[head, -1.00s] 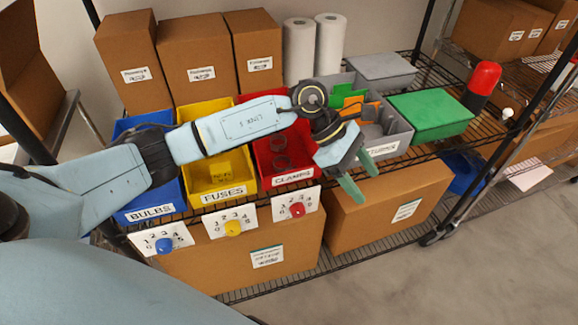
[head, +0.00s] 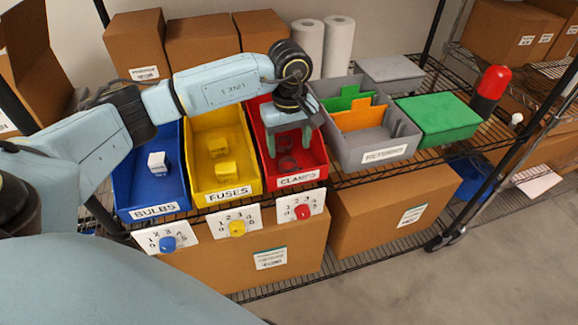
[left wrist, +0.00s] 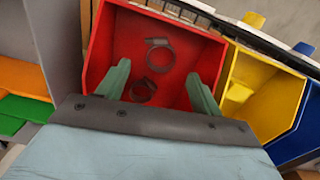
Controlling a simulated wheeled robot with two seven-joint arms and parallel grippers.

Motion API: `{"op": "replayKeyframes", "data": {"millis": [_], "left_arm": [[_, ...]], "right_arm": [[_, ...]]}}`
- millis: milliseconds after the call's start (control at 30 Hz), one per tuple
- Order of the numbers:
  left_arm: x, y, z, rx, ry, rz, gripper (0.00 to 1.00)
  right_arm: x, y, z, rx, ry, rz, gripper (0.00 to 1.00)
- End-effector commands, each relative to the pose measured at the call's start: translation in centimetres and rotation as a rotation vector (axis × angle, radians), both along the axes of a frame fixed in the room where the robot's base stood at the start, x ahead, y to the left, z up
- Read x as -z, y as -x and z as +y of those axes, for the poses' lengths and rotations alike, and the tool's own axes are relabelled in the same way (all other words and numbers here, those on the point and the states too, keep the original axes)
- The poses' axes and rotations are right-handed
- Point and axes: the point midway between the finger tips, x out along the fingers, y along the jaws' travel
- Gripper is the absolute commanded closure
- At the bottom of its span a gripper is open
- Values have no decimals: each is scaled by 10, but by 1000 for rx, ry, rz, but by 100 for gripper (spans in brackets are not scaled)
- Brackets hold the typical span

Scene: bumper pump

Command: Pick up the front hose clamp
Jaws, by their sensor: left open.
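The red CLAMPS bin (head: 319,160) holds two dark ring-shaped hose clamps. The front hose clamp (head: 287,166) lies on the bin floor nearer the labelled front wall. It shows clearly at the upper middle of the left wrist view (left wrist: 159,55). The rear clamp (left wrist: 143,90) lies behind it, partly hidden by my gripper. My left gripper (head: 290,147) points down into the red bin with green fingers apart and nothing between them. In the left wrist view the fingertips (left wrist: 158,76) stand either side of the clamps. My right gripper is not in view.
The yellow FUSES bin (head: 256,183) and blue BULBS bin (head: 135,180) stand left of the red bin. The grey RETURNS bin (head: 412,138) with orange and green dividers is close on the right. A green box (head: 437,120) and red-topped beacon (head: 493,80) stand beyond.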

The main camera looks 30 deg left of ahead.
Motion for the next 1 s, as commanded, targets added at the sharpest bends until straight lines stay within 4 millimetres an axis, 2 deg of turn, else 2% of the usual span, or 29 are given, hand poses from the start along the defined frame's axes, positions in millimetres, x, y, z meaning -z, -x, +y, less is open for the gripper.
{"op": "replayKeyframes", "data": {"millis": [300,400,667,1000], "left_arm": [[42,3,1,0,2,3,34],[50,2,1,-1,2,0,34],[53,2,1,-1,1,-1,34],[53,2,1,-1,1,0,77]], "right_arm": [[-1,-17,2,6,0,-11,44],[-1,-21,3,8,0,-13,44],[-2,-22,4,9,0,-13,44],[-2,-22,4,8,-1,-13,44]]}}
